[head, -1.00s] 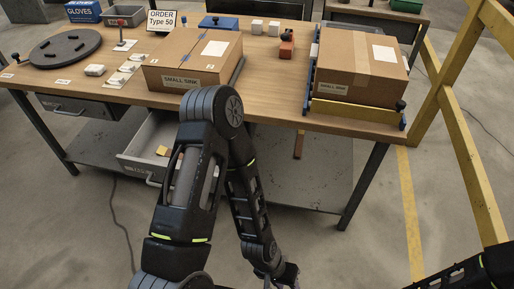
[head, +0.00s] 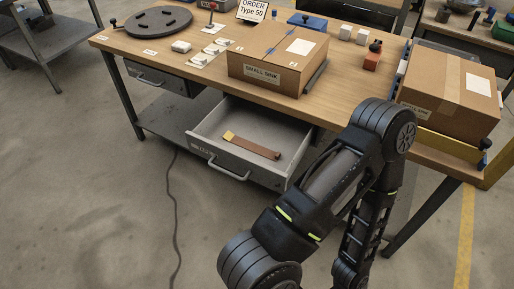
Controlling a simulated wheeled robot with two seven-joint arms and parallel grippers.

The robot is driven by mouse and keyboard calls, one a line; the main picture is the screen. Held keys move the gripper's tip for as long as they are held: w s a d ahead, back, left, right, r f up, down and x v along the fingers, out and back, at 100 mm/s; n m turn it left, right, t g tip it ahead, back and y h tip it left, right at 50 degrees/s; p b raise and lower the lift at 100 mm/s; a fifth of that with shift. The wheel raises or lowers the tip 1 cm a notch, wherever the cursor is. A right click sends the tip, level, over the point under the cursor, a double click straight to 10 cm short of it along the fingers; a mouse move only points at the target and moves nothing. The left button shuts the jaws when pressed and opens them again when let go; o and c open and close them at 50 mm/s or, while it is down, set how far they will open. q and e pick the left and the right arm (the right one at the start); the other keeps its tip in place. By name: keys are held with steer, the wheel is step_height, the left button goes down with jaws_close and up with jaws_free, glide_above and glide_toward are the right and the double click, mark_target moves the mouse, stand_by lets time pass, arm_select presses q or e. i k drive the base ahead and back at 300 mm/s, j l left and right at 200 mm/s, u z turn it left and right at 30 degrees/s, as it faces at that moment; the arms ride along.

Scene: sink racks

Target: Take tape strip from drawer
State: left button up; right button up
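The open drawer (head: 205,160) under the workbench is pulled out toward me. A brown strip with a yellow end, which looks like the tape strip (head: 258,149), lies flat on the drawer floor, apart from the drawer front. Nothing covers it. One of my arms stands bent in front of the bench, to the right of the drawer, and hides part of the bench's underside. Neither gripper shows in the head view.
On the workbench (head: 180,62) stand a SMALL SINK carton (head: 265,74), a second carton (head: 440,105), a dark round plate (head: 151,22) and small parts. A closed drawer (head: 160,80) sits to the left. The floor before the open drawer is clear except for a cable (head: 174,205).

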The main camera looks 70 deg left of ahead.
mark_target(229, 137)
steer(key=k+j, duration=0.5)
steer(key=j, duration=0.15)
steer(key=k+j, duration=0.5)
steer(key=j, duration=0.15)
